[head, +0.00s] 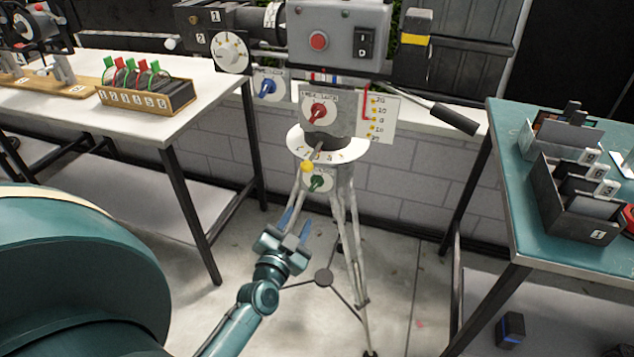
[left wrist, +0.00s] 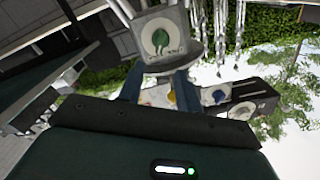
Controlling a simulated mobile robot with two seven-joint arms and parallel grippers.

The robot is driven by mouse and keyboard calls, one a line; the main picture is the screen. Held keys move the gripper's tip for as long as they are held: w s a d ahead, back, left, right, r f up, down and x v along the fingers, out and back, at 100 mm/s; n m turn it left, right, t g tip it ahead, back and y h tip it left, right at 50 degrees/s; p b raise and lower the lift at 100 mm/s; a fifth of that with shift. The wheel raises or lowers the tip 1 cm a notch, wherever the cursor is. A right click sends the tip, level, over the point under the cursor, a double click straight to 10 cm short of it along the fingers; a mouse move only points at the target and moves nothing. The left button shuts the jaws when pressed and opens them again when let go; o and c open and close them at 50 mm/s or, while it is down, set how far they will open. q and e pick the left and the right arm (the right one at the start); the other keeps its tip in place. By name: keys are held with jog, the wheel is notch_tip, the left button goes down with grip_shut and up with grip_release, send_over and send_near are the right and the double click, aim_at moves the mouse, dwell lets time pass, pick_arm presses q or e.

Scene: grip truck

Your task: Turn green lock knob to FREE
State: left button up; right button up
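The green lock knob (head: 317,183) sits on a small white plate low on the tripod head, below the round white dial. Its pointer slants up to the right in the head view. In the left wrist view the green knob (left wrist: 160,38) shows beyond the fingers, on its pale plate. The lettering on the plate is too small to read. My left gripper (head: 295,224) is open and empty, below and left of the knob and apart from it. Its two blue fingers (left wrist: 160,84) stand spread in the left wrist view. My right gripper is not in view.
A yellow knob (head: 307,166) sits just above the green one, and a red knob (head: 318,112) higher up. The tripod legs (head: 342,220) stand beside my left gripper. A white table (head: 60,110) is at left, a teal table (head: 545,235) at right.

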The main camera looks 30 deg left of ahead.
aim_at(314, 186)
pick_arm(q)
jog(key=b+x, duration=0.1)
jog(key=x, duration=0.9)
jog(key=shift+w, duration=0.4)
jog(key=shift+w+a, duration=0.15)
jog(key=shift+w, duration=0.45)
jog(key=shift+c, duration=0.5)
jog(key=c, duration=0.5)
